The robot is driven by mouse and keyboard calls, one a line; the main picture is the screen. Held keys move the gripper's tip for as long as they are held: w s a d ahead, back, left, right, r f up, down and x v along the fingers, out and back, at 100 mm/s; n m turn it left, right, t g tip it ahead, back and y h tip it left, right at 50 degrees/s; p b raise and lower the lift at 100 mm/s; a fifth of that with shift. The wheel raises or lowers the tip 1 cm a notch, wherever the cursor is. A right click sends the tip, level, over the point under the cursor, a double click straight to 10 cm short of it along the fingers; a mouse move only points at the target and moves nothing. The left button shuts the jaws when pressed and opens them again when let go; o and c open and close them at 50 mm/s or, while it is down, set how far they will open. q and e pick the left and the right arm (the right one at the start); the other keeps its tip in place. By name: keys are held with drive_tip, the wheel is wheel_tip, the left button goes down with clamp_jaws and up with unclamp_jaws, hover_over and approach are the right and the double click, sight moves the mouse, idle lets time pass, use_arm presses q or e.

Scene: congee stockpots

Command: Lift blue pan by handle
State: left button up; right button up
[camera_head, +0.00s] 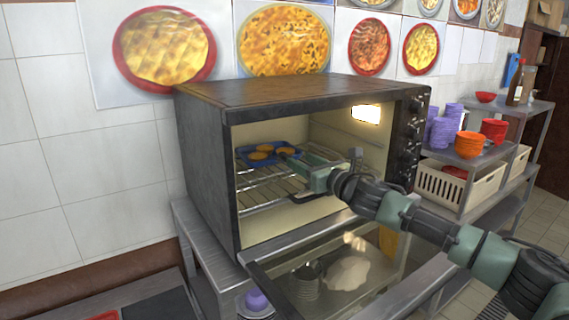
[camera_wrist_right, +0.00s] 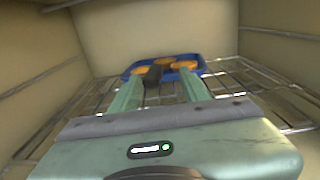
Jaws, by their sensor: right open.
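The blue pan (camera_head: 246,158) sits on the wire rack inside the open oven and holds several round golden pieces of food. Its short dark handle (camera_wrist_right: 153,76) points toward my right gripper (camera_head: 304,166). In the right wrist view the blue pan (camera_wrist_right: 203,67) is straight ahead, and the handle's end lies between the two green fingers of the right gripper (camera_wrist_right: 158,88). The fingers stand apart on either side of the handle, and I see no contact. My left gripper is not in either view.
The wire rack (camera_head: 262,194) spans the oven (camera_head: 212,172). The glass door (camera_head: 330,275) hangs open below the arm. A shelf at right holds purple cups (camera_head: 440,131) and orange bowls (camera_head: 469,145).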

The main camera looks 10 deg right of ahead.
drive_tip(key=shift+w+a, duration=0.1)
drive_tip(key=shift+a, duration=0.15)
clamp_jaws()
drive_tip(key=shift+r, duration=0.15)
idle(0.9)
